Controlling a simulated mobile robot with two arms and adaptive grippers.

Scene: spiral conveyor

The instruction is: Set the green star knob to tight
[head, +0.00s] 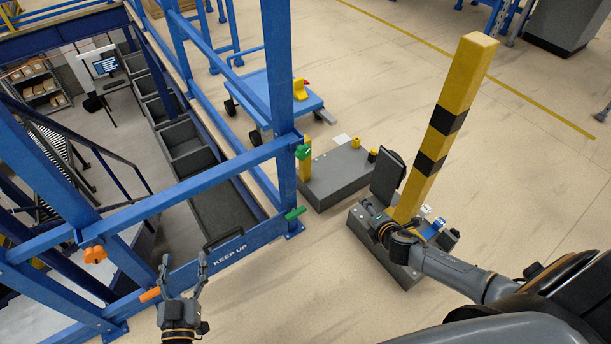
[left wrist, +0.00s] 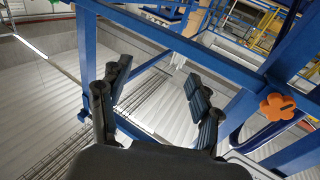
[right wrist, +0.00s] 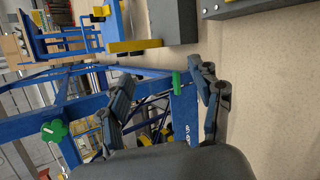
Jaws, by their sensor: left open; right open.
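The green star knob (head: 303,151) is on the blue gate post in the head view. It also shows at the left of the right wrist view (right wrist: 54,131), outside the fingers. A green handle (head: 294,213) sits lower on that post and shows near the right fingertips (right wrist: 177,84). My right gripper (head: 366,212) is open and empty, to the right of the post and apart from the knob. My left gripper (head: 184,264) is open and empty at the lower left, by the KEEP UP board. The knob's setting marks cannot be read.
An orange star knob (head: 95,254) and orange handle (head: 149,294) are on the left part of the blue frame. A yellow-black post (head: 445,130) on a grey base stands beside my right arm. A grey block (head: 335,178) and blue cart (head: 280,95) stand behind. Floor right is mostly open.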

